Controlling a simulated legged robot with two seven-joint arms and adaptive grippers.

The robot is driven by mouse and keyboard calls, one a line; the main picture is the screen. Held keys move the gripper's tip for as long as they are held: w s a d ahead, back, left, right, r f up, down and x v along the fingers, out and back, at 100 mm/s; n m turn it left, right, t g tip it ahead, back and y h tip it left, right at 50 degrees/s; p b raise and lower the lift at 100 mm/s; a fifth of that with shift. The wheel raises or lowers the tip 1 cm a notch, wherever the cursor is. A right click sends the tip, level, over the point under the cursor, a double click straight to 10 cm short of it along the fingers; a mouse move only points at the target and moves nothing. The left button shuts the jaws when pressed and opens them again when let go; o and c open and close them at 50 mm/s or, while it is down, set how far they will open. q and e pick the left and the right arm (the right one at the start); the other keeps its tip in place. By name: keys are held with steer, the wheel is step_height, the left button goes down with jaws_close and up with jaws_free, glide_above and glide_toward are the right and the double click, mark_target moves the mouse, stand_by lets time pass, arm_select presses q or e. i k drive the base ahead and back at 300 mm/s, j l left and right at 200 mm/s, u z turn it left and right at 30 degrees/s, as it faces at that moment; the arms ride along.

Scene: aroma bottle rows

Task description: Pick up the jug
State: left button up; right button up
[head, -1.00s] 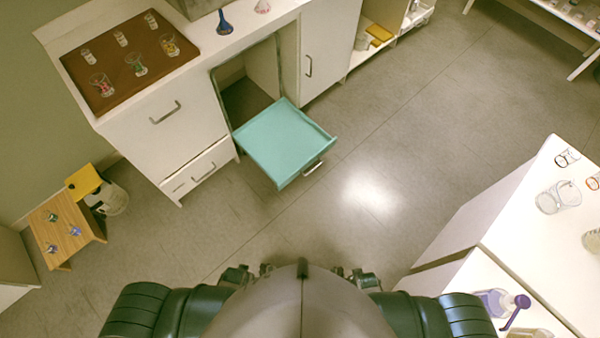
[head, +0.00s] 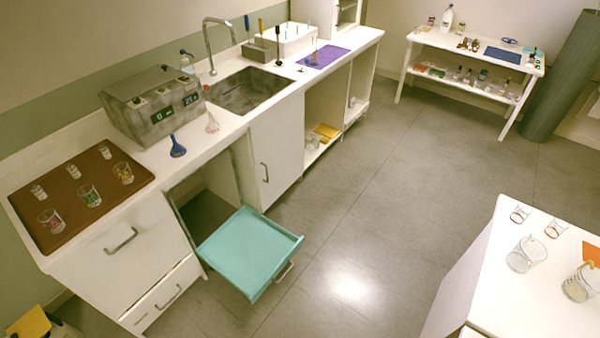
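A clear glass vessel (head: 526,254) that looks like a jug stands upright on the white table (head: 492,290) at the right. A second glass vessel (head: 580,284) with a yellowish stick or spoon in it stands to its right, near the picture edge. I cannot tell for certain which of them is the jug. Neither of my grippers is in view.
Two small glasses (head: 519,214) (head: 556,229) stand at the table's far edge. A teal drawer (head: 249,253) juts from the counter at the left. A brown tray (head: 62,207) holds several small glasses. The grey floor (head: 370,220) between is clear.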

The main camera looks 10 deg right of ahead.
mark_target(310, 138)
steer(key=k, duration=0.45)
steer(key=i+j+z, duration=0.2)
steer(key=i+z, duration=0.25)
steer(key=i+j+z, duration=0.35)
steer(key=i+z, duration=0.15)
steer(key=i+l+z, duration=0.1)
steer(key=i+z, duration=0.25)
steer(key=i, duration=1.5)
steer(key=i+j+u, duration=0.1)
steer(key=i+u, duration=0.15)
steer(key=i, duration=0.8)
steer(key=i+l+u, duration=0.25)
steer(key=i, duration=0.75)
steer(key=j, duration=0.1)
